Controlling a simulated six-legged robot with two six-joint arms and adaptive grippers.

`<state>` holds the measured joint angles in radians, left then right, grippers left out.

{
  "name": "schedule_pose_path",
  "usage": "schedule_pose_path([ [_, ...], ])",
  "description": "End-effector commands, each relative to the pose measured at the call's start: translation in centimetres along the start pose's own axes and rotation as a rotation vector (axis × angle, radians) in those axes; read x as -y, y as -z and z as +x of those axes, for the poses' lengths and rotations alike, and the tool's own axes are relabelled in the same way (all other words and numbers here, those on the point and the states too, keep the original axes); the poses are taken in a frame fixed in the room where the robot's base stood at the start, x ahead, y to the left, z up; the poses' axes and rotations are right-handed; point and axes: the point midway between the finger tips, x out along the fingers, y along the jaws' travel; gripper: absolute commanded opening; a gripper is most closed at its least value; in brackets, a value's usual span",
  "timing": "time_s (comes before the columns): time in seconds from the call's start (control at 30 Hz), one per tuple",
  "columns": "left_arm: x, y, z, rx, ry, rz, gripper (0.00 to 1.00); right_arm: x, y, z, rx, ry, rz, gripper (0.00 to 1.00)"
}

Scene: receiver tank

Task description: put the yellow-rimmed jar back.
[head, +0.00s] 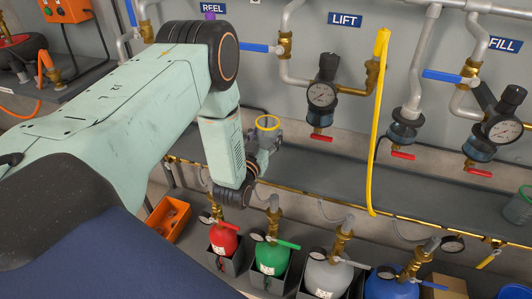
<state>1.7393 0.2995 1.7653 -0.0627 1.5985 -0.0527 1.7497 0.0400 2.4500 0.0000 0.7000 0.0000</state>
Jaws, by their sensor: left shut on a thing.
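The yellow-rimmed jar (267,123) shows near the middle of the head view, with its yellow ring facing up. My left gripper (262,143), at the end of the pale green arm, is shut on the jar. The jar looks about upright, in front of the wall and over the long dark shelf (330,178). The gripper and wrist hide most of its lower body, and I cannot tell whether its base touches anything. My right gripper is not in view.
A green-rimmed jar (520,206) stands at the shelf's right end. A yellow hose (375,130) hangs across the shelf. Gauges with red-handled valves (322,95) jut from the wall. Red (224,238), green (271,257) and grey (328,275) tanks stand below. The shelf's middle looks clear.

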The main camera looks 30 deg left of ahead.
Motion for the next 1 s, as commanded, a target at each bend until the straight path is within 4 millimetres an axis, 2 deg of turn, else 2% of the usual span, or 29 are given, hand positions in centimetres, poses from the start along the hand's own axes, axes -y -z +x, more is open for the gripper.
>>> schedule_pose_path([
  [0.17,0.0,-1.2,0.0,-0.002,0.001,0.0,0.14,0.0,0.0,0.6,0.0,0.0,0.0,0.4],
  [0.43,0.0,-4.6,0.0,-0.002,0.001,-0.001,0.14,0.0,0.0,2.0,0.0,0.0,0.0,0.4],
  [0.83,0.0,-4.9,0.0,-0.002,0.001,-0.002,0.14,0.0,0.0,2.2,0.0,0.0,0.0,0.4],
  [0.87,0.0,-4.8,0.0,-0.002,0.001,-0.002,0.6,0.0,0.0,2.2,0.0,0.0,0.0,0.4],
  [1.0,0.0,-4.8,0.0,-0.002,0.001,-0.002,0.72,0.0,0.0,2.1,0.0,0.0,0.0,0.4],
])
